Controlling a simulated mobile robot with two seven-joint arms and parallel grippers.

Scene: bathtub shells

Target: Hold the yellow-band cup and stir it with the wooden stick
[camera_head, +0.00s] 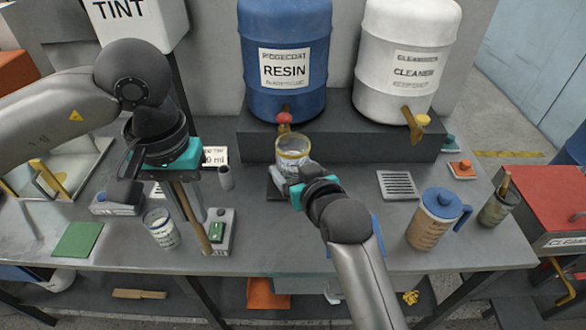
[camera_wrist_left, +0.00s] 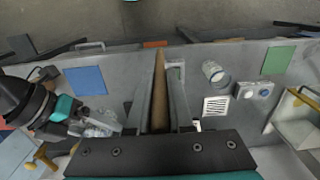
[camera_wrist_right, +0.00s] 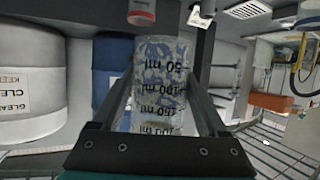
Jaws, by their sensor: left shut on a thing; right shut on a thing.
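The yellow-band cup (camera_head: 292,146) is clear, with a yellow ring near its rim. It stands upright below the blue drum's red tap. My right gripper (camera_head: 290,187) is shut around its side; the right wrist view shows the cup (camera_wrist_right: 160,85) with black ml marks between the fingers (camera_wrist_right: 160,110). The wooden stick (camera_head: 193,222) hangs nearly upright, tilted, from my left gripper (camera_head: 190,205), which is shut on it. In the left wrist view the stick (camera_wrist_left: 160,85) lies between the fingers (camera_wrist_left: 160,110). It is apart from the cup, to its left. The cup's contents are unclear.
A second clear cup (camera_head: 162,230) and a small grey device (camera_head: 220,235) stand close to the stick. The blue resin drum (camera_head: 285,40) and white cleaner drum (camera_head: 408,50) stand behind. A blue-lidded jug (camera_head: 438,222) is at the right. The front middle of the bench is mostly clear.

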